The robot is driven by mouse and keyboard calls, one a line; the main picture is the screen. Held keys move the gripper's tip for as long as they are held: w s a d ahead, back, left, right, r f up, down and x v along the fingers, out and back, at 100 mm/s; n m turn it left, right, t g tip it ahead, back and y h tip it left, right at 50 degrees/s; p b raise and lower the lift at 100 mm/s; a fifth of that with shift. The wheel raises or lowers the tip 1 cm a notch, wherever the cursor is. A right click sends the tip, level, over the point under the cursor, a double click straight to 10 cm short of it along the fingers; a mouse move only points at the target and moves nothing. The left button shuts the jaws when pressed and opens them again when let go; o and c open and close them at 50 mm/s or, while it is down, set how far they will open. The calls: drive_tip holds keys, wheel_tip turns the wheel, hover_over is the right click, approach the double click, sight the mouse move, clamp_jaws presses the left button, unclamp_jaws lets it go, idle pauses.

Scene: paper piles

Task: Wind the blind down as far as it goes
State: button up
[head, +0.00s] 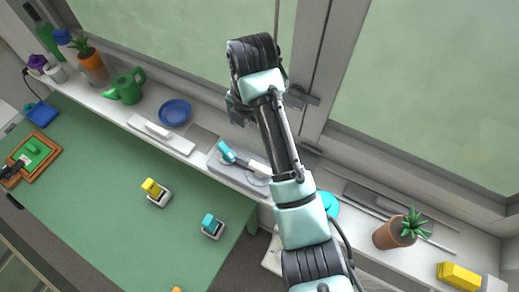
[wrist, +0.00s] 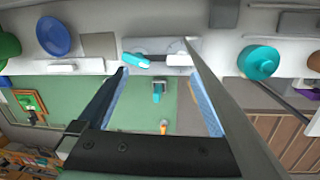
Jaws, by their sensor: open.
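A winder with a teal handle knob (head: 228,152) and a pale crank arm lies on a grey plate on the window sill, partly hidden behind my arm in the head view. In the wrist view its teal knob (wrist: 137,60) and grey plate show just beyond my fingers. My gripper (wrist: 157,72) is open, with nothing between its fingers and apart from the winder. In the head view my gripper is mostly hidden by my arm. The window panes (head: 170,35) are a hazy green; I cannot make out a blind or its lower edge.
A blue bowl (head: 174,112), green watering can (head: 125,87) and white block (head: 158,130) stand left of the winder. A teal round object (head: 328,204) and potted plant (head: 394,232) are to the right. Yellow and teal stamp-like items stand on the green desk (head: 110,180) below.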

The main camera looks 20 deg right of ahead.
drive_tip(key=s+d+n+g, duration=0.1)
drive_tip(key=s+g, duration=0.1)
drive_tip(key=s, duration=0.1)
drive_tip(key=b, duration=0.4)
hover_over(260, 167)
wheel_tip(260, 167, down, 7)
drive_tip(key=shift+s, duration=0.1)
drive_tip(key=shift+f+p, duration=0.4)
drive_tip(key=shift+p, duration=0.15)
wheel_tip(260, 167, down, 6)
drive_tip(key=shift+f+p, duration=0.1)
drive_tip(key=shift+p, duration=0.3)
drive_tip(key=c, duration=1.2)
drive_tip(key=shift+o, duration=0.2)
